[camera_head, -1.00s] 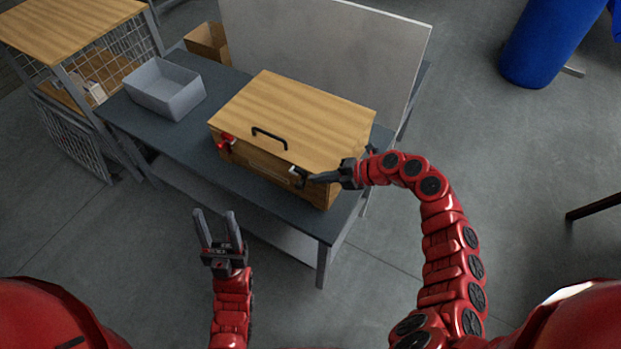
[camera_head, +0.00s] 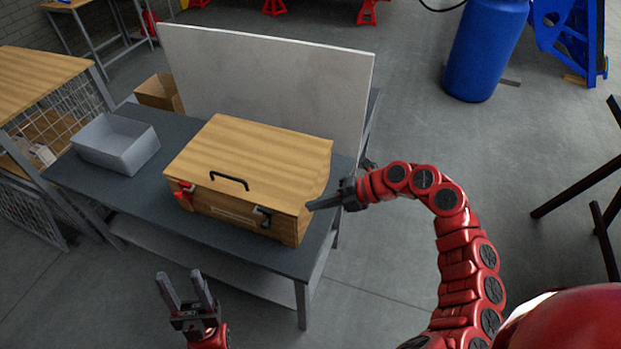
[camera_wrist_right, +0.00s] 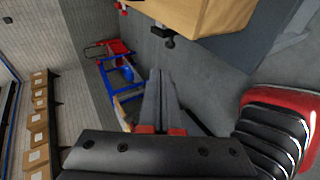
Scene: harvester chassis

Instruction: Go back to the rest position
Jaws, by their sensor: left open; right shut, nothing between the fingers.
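My left gripper (camera_head: 186,291) is open and empty, in front of the table at the lower left of the head view. My right gripper (camera_head: 312,205) is shut and empty, in front of the right end of the wooden box. Its closed fingers also show in the right wrist view (camera_wrist_right: 158,90). The closed wooden box (camera_head: 265,150) stands on the table with a black handle (camera_head: 229,181) on its lid. A red latch (camera_head: 184,189) is at its front left and a dark latch (camera_head: 262,215) at its front right. The right fingers appear apart from the box.
The dark table (camera_head: 130,195) also holds a grey bin (camera_head: 117,146) at its left and a white panel (camera_head: 270,80) behind the box. A mesh cage (camera_head: 60,125) stands at the left. A blue barrel (camera_head: 485,50) stands at the back right. Open floor lies right of the table.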

